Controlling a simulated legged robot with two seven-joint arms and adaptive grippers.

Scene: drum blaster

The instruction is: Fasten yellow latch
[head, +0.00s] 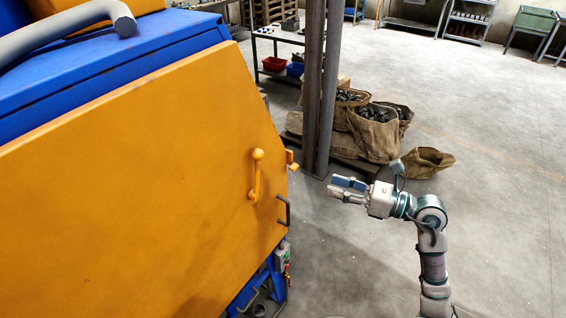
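The yellow latch (256,175) is a handle with a round knob at its top, mounted near the right edge of the large yellow door (130,190). The handle hangs roughly upright, knob up. A small orange catch piece (291,160) sticks out at the door's right edge, just right of the latch and apart from it. My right gripper (338,190) is in free air to the right of the door, pointing left towards it and touching nothing. Its fingers look empty, but the gap between them is unclear. My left gripper is out of view.
A dark door pull (284,211) sits below the latch at the door edge. The blue machine body (120,65) rises behind the door. A steel post (322,90) and sacks of metal parts (375,132) stand behind my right gripper. Floor on the right is clear.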

